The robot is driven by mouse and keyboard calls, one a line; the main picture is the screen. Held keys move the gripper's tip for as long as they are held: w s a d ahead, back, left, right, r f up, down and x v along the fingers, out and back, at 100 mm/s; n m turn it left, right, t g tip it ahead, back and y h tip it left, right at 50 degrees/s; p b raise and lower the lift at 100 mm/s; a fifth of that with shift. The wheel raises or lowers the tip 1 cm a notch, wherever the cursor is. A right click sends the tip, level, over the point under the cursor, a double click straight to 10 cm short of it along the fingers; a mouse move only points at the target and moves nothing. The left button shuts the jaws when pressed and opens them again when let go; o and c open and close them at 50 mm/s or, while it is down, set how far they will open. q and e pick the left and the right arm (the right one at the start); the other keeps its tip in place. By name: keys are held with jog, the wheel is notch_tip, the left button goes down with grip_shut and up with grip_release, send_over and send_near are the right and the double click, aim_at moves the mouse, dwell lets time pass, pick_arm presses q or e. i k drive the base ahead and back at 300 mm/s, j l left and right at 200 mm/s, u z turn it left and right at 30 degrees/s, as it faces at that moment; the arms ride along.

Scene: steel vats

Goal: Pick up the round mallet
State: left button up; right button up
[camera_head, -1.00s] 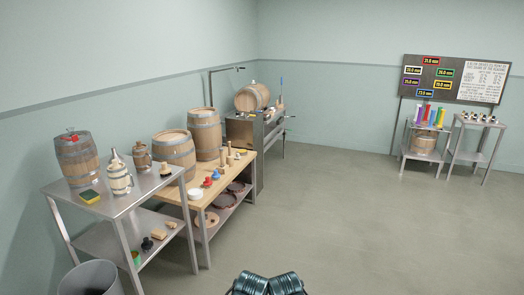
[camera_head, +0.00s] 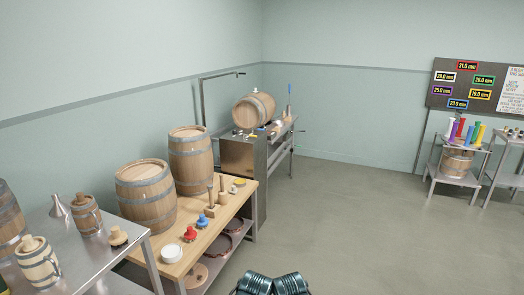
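Two wooden tools stand upright on the wooden workbench (camera_head: 232,209). The one on the right has a rounded wooden body and looks like the round mallet (camera_head: 223,197), though it is small in view. The one on its left, a block-headed tool (camera_head: 211,209) with a darker handle, stands close beside it. Neither gripper shows; only dark ribbed parts of my own arms appear at the bottom edge, well to the right of the bench.
Two barrels (camera_head: 147,195) stand on the bench's wall side. Red (camera_head: 190,234) and blue (camera_head: 202,220) pieces and a white round item (camera_head: 172,253) lie near its front edge. A steel stand with a barrel (camera_head: 254,109) is beyond. The floor (camera_head: 345,225) to the right is clear.

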aim_at(223, 194)
jog(key=i, duration=1.8)
jog(key=i+l+u, duration=0.1)
jog(key=i+u, duration=0.3)
jog(key=i, duration=0.15)
jog(key=i+l+u, duration=0.8)
jog(key=i, duration=0.2)
